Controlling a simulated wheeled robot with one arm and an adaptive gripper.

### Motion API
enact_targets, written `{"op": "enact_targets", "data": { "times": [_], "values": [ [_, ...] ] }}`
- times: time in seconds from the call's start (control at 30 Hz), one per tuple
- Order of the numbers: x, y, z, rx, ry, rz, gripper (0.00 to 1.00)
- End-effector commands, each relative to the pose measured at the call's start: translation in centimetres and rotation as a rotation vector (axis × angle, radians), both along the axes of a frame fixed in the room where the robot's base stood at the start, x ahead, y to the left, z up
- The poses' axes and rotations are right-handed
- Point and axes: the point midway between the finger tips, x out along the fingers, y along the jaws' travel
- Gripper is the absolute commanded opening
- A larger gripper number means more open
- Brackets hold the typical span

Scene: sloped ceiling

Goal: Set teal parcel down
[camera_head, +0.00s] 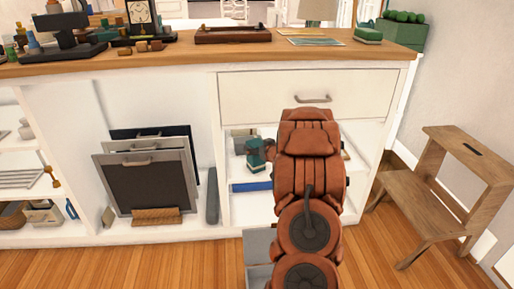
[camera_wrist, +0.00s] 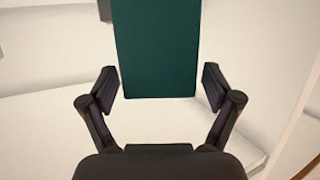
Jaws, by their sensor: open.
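The teal parcel (camera_wrist: 155,45) shows in the wrist view as a flat dark-teal block running out of the top edge. Its near end lies between the two fingertips of my gripper (camera_wrist: 158,84), with pale gaps on both sides. My gripper is open. My arm hides most of the gripper there.
A white cabinet with a wooden top (camera_head: 170,56) stands ahead, its drawer (camera_head: 290,97) shut above the open shelf. A blue roll (camera_head: 250,187) lies lower in that bay. A wooden step stool (camera_head: 440,195) stands right. Another green-teal block (camera_head: 368,35) sits on the countertop.

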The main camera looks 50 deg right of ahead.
Motion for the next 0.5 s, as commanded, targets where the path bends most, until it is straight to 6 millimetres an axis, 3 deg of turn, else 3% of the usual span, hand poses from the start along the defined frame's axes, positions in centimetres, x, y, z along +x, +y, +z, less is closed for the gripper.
{"op": "enact_targets", "data": {
  "times": [0.5],
  "values": [
    [-7.5, 2.2, 2.7, 0.001, 0.002, -0.004, 0.89]
  ]
}}
